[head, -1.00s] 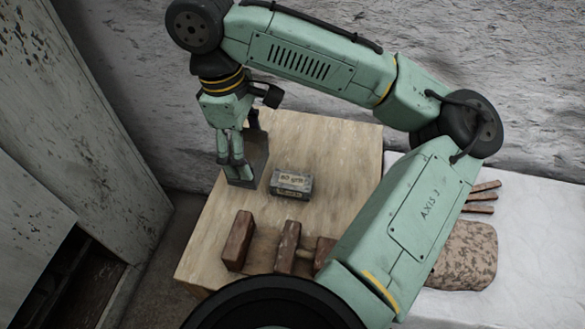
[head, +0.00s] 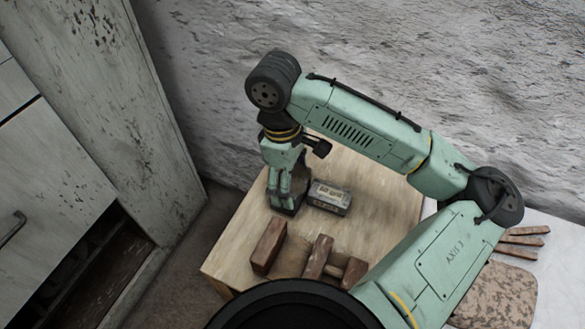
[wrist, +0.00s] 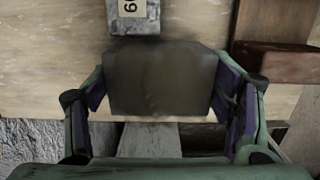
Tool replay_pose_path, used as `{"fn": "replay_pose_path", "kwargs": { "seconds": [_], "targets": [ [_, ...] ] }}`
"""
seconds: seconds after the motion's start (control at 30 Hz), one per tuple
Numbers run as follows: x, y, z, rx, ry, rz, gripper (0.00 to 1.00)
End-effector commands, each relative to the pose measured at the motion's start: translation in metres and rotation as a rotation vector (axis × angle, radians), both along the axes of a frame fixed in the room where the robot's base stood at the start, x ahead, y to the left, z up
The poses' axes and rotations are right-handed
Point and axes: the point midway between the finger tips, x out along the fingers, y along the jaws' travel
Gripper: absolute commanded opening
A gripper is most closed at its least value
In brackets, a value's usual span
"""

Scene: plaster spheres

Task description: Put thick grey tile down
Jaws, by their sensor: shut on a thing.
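The thick grey tile (wrist: 160,78) is held between the two fingers of my gripper (wrist: 168,95) in the wrist view. In the head view my gripper (head: 287,205) points down over the left part of the wooden table, and the tile (head: 302,190) shows partly behind its fingers. The tile's lower edge is at or just above the tabletop; I cannot tell if it touches. A small grey labelled block (head: 329,197) lies just to the right of the tile, and it also shows in the wrist view (wrist: 137,22).
The light wooden table (head: 230,257) has several reddish-brown blocks near its front, such as a brick (head: 268,246) and another (head: 317,257). A white surface to the right holds a speckled cushion-like thing (head: 500,293) and brown sticks (head: 524,240). A worn cabinet stands at left.

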Motion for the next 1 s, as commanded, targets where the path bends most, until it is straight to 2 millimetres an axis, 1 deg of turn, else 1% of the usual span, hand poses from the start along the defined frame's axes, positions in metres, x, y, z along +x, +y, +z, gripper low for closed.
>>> {"fn": "replay_pose_path", "kwargs": {
  "seconds": [0.1,0.33,0.47,0.5,0.77,1.0],
  "targets": [
    [0.0001,0.0000,-0.0035,0.001,-0.003,0.000,0.41],
    [0.0003,-0.0002,-0.0037,0.001,-0.003,-0.001,0.41],
    [0.0002,-0.0001,-0.0072,0.001,-0.003,-0.001,0.41],
    [0.0000,0.0000,-0.0075,0.000,-0.001,-0.001,0.77],
    [0.0000,-0.0001,-0.0072,0.000,-0.001,-0.001,0.94],
    [0.0000,-0.0001,-0.0071,0.000,-0.001,-0.001,0.95]
  ]
}}
